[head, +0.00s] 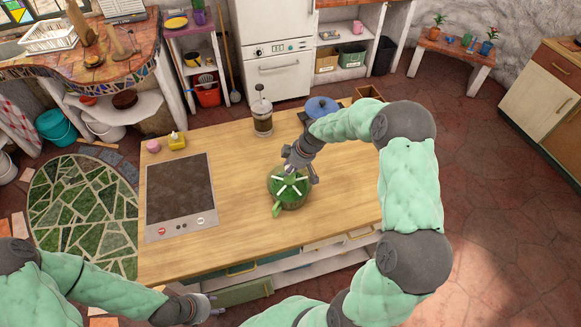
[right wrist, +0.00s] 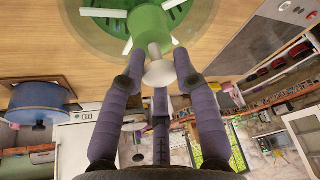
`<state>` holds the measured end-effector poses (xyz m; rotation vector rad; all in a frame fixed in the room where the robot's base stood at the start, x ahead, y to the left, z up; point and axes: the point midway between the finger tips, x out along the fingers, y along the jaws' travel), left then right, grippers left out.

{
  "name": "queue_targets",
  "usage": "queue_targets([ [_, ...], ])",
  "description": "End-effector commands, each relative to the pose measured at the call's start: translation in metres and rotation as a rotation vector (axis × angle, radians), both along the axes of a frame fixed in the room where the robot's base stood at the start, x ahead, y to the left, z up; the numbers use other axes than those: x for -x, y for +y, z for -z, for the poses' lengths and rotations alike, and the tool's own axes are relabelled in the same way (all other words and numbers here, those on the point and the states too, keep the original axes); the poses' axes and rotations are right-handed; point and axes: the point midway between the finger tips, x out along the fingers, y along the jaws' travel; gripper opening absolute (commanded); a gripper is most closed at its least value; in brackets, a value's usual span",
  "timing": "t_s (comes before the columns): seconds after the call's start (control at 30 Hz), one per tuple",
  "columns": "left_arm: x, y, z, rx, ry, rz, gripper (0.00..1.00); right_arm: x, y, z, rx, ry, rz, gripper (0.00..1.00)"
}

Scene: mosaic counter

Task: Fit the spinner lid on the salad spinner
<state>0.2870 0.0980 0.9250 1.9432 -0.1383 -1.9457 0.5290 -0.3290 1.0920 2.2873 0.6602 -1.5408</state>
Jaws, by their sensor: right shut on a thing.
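The spinner lid (head: 288,184), green with white spokes, is at the salad spinner on the wooden counter. In the right wrist view the lid (right wrist: 150,22) has a pale knob between my fingers. The salad spinner (head: 296,206) shows as a green body under the lid, mostly hidden; its translucent green rim (right wrist: 88,30) circles the lid in the right wrist view. I cannot tell whether the lid is seated or slightly above. My right gripper (head: 299,170) is shut on the lid's knob from above. My left gripper (head: 214,304) is open and empty off the counter's front edge.
A dark cooktop (head: 180,187) lies on the counter's left part. A French press (head: 262,115), a blue pot (head: 321,106) and a wooden box (head: 367,92) stand along the back. A yellow item (head: 177,140) is at the back left. The counter between cooktop and spinner is clear.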

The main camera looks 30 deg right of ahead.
Motion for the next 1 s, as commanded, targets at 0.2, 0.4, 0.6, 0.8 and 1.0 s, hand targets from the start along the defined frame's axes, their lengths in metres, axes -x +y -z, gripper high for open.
queue_targets([
  [0.2,0.0,0.0,0.0034,0.0,0.0,0.0,0.4,-0.0003,-0.0002,0.0027,0.0,-0.001,0.0,0.0],
  [0.4,0.0,0.0,0.0059,0.0,0.0,0.0,0.4,-0.0002,-0.0001,0.0053,0.001,0.0,0.0,0.0],
  [0.6,0.0,0.0,0.0066,0.0,0.0,0.0,0.4,-0.0001,0.0,0.006,0.0,0.0,0.0,0.0],
  [0.8,-0.0001,0.0001,0.0064,0.0,0.0,0.0,0.4,-0.0001,0.0,0.0059,0.0,0.0,0.0,0.42],
  [1.0,0.0,0.0001,0.0064,0.0,0.0,0.0,0.4,0.0,0.0,0.0061,0.0,0.0,0.0,0.58],
])
